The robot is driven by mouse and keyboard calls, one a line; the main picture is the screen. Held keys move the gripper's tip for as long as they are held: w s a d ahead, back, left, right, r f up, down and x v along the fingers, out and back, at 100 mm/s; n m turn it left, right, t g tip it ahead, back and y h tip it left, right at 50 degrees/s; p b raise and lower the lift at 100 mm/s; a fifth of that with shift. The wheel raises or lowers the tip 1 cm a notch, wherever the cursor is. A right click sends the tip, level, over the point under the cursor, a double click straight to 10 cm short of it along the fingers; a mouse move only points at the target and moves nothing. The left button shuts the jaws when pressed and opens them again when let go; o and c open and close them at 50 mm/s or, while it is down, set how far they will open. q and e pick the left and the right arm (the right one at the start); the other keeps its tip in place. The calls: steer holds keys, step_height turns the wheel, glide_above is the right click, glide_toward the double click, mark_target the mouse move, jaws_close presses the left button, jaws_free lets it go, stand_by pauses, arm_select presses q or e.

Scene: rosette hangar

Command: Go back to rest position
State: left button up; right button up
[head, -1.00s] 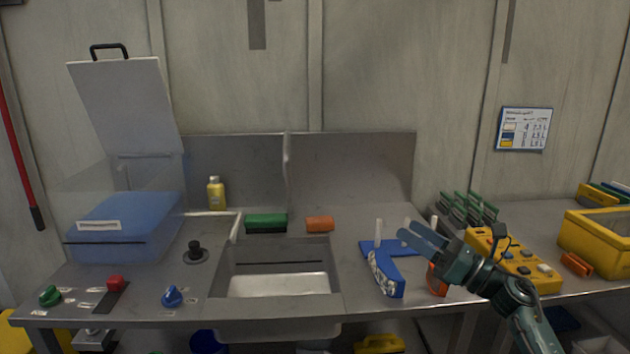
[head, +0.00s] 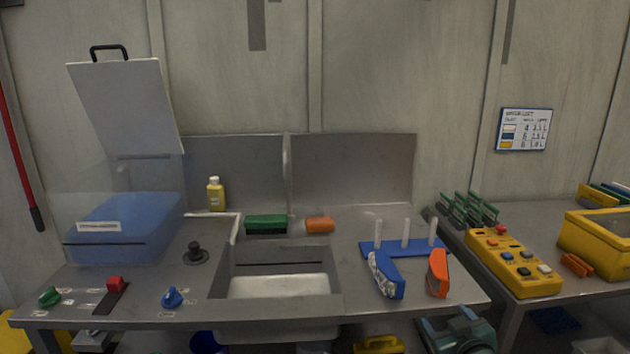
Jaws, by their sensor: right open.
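My right gripper (head: 456,330) is low at the bottom edge of the head view, in front of and below the bench's front edge. It is open, with nothing seen in it, and part of it is cut off by the frame. My left gripper is not in view. On the bench, a blue rack (head: 392,249) with white upright pegs has a blue-and-white patterned piece (head: 385,275) and an orange piece (head: 438,273) in front of it. My right gripper is apart from them.
The steel bench has a sink (head: 278,286) in the middle and an open-lidded blue box (head: 125,230) at left. A yellow button box (head: 512,262) and a yellow bin (head: 598,240) stand on the right table. Air above the bench is clear.

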steer(key=s+a+f+g+y, duration=0.1)
steer(key=s+a+f, duration=0.3)
steer(key=s, duration=0.6)
steer(key=s+a+f+g+y, duration=0.1)
steer(key=s+a+f, duration=0.3)
steer(key=s, duration=0.6)
steer(key=s+a+f+g+y, duration=0.1)
steer(key=s+a+f, duration=0.4)
steer(key=s, duration=0.5)
steer(key=shift+s+a+m+g, duration=0.3)
steer(key=shift+s+a+g, duration=0.15)
steer(key=shift+g, duration=0.35)
steer(key=shift+c, duration=0.5)
